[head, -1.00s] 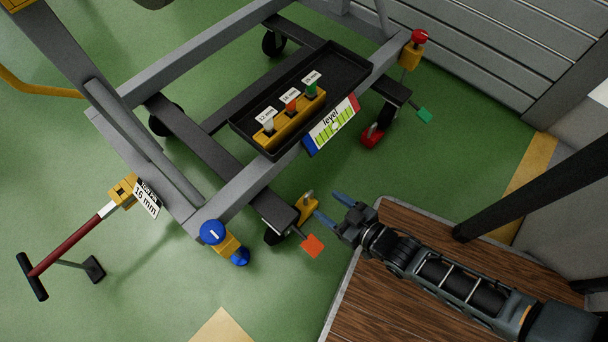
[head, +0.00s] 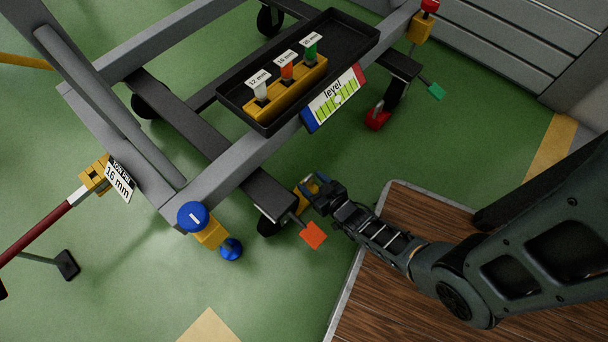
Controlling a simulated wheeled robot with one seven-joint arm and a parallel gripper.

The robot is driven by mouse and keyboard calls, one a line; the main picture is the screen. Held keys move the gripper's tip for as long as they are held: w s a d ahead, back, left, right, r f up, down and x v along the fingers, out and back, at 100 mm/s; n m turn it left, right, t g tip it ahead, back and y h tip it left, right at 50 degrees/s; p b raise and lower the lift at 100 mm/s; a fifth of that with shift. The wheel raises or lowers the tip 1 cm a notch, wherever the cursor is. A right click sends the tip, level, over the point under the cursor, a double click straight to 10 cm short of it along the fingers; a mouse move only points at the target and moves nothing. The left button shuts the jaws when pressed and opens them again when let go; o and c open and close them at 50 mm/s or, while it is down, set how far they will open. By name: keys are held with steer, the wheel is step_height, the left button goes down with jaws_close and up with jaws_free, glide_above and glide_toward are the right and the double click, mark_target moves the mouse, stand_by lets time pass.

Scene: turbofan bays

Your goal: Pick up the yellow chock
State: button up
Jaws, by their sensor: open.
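The yellow chock (head: 308,188) is on the green floor beside a black caster wheel (head: 268,226), at the near end of the cart's dark lower beam. In the head view my gripper (head: 312,192) reaches in from the right. Its blue-tipped fingers are open and at the chock, seemingly one on either side of it. The gripper partly covers the chock, and I cannot tell whether the fingers touch it.
An orange pedal flag (head: 313,235) sticks out just below the gripper. The cart frame (head: 236,187) and a black tray (head: 335,50) with pins lie above left. A red chock (head: 377,118) is at the farther wheel. A wooden platform (head: 420,217) lies right.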

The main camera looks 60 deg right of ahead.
steer(key=b+x, duration=0.1)
steer(key=x, duration=0.3)
steer(key=shift+f+b, duration=0.15)
steer(key=shift+b, duration=0.2)
jaws_close()
